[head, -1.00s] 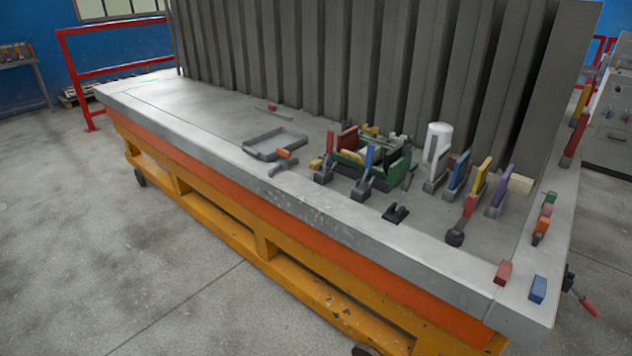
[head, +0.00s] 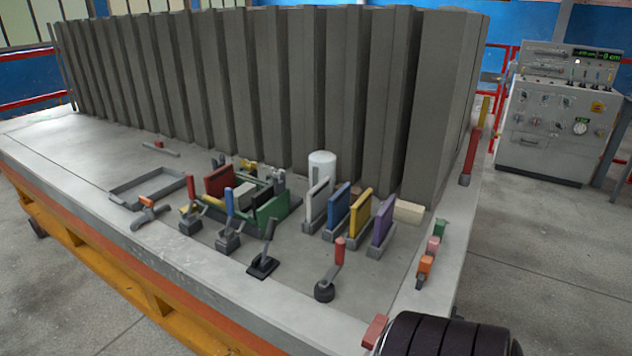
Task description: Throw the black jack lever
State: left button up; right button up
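The black jack lever (head: 269,236) stands on a flat black base on the table top, near the front edge and just right of the blue-handled lever. Its dark handle leans slightly to the right, away from the base. A dark ribbed cylinder at the bottom right looks like part of my own arm. Nothing touches the black lever.
A blue-handled lever (head: 229,212) and a red-handled lever (head: 338,250) flank it. Behind stand coloured panels (head: 360,214), a white cylinder (head: 322,168) and a green frame (head: 272,210). A grey tray (head: 150,186) lies left. Tall grey ribbed panels (head: 270,90) close the back.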

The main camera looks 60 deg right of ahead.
aim_at(273, 221)
jog(key=k+l, duration=0.1)
jog(key=l, duration=0.35)
jog(key=k+l, duration=0.15)
jog(key=l, duration=0.25)
jog(key=k+l, duration=0.1)
jog(key=l, duration=0.35)
jog(key=k+l, duration=0.1)
jog(key=l, duration=0.35)
jog(key=k+l, duration=0.15)
jog(key=l, duration=0.25)
jog(key=k+l, duration=0.1)
jog(key=l, duration=0.35)
jog(key=k+l, duration=0.15)
jog(key=l, duration=0.25)
